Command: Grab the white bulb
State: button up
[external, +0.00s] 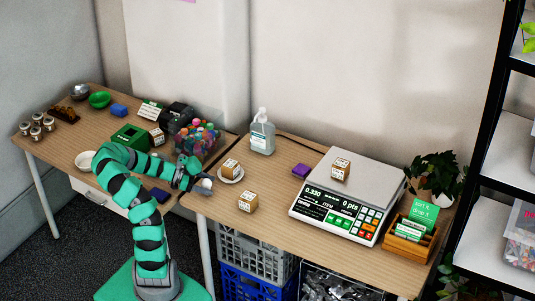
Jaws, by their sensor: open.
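My arm reaches up from the front left, and my gripper (203,184) is over the table edge near the seam between the two tables. It is open. A small pale rounded shape shows at its tip; I cannot tell whether this is the white bulb or part of my gripper. No other white bulb can be clearly made out. Just right of my gripper, a white saucer (239,178) holds a small printed box (231,167).
A second box (247,202) stands near the front edge. A scale (339,213) bearing another box (341,168) stands to the right. A pump bottle (262,137) and a clear bin of coloured balls (198,137) stand behind. Bare tabletop (285,225) lies left of the scale.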

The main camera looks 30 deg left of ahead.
aim_at(206, 179)
jog(key=shift+c, duration=0.4)
jog(key=c, duration=0.8)
jog(key=shift+r+p, duration=0.3)
jog(key=shift+r, duration=0.55)
notch_tip(206, 179, up, 2)
jog(key=shift+r+p, duration=0.1)
jog(key=shift+p, duration=0.3)
jog(key=s+d+r+b, duration=0.1)
jog(key=s+d, duration=0.1)
jog(key=s, duration=1.3)
jog(key=shift+s+d+b, duration=0.35)
jog(key=shift+s, duration=0.05)
